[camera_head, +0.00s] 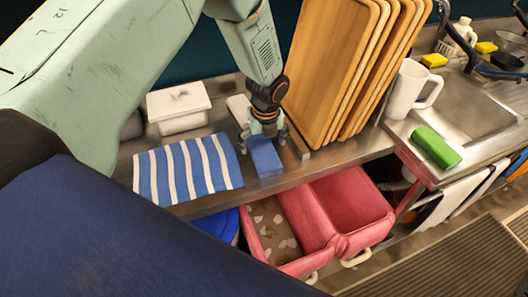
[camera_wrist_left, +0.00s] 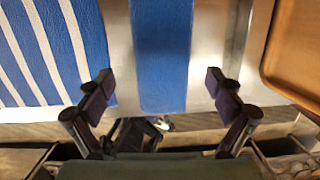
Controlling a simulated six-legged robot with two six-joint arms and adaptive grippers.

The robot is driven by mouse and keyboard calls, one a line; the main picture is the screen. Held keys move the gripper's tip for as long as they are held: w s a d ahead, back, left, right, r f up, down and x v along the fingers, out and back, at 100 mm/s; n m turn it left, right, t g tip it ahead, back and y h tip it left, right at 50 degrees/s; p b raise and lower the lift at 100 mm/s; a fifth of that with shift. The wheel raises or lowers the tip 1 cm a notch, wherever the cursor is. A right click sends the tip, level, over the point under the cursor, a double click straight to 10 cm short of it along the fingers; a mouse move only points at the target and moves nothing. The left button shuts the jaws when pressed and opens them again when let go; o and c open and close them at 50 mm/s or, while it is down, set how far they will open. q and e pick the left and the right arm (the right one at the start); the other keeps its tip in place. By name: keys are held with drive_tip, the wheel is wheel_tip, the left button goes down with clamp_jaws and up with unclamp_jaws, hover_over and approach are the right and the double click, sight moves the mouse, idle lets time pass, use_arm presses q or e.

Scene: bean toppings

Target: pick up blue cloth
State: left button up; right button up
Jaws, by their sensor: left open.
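A plain blue piece (camera_head: 264,158), which looks like a folded blue cloth, lies on the steel counter under my left gripper (camera_head: 266,136). In the left wrist view the blue cloth (camera_wrist_left: 161,55) is a long strip between the two open fingers, with a gap on each side. My left gripper is open and empty; whether its fingertips reach down to the cloth's level I cannot tell. A blue and white striped cloth (camera_head: 188,170) lies flat to the left, also seen in the left wrist view (camera_wrist_left: 55,45). My right gripper is not in view.
Wooden trays (camera_head: 325,75) stand upright close to the right of the gripper. A white lidded box (camera_head: 178,108) is behind the striped cloth. A white mug (camera_head: 408,90) and green sponge (camera_head: 436,147) are by the sink. Pink bins (camera_head: 350,200) sit below the counter edge.

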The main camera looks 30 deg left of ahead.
sight(264, 151)
use_arm(q)
drive_tip(key=f, duration=0.2)
drive_tip(key=shift+w+f, duration=0.3)
drive_tip(key=shift+a+f, duration=0.1)
drive_tip(key=shift+f, duration=0.2)
drive_tip(key=shift+s+r, duration=0.1)
drive_tip(key=shift+s, duration=0.15)
drive_tip(key=shift+c, duration=0.6)
drive_tip(key=shift+w, duration=0.3)
drive_tip(key=c, duration=0.5)
drive_tip(key=shift+s, duration=0.25)
drive_tip(key=c, duration=0.6)
drive_tip(key=shift+w, duration=0.1)
drive_tip(key=shift+w, duration=0.1)
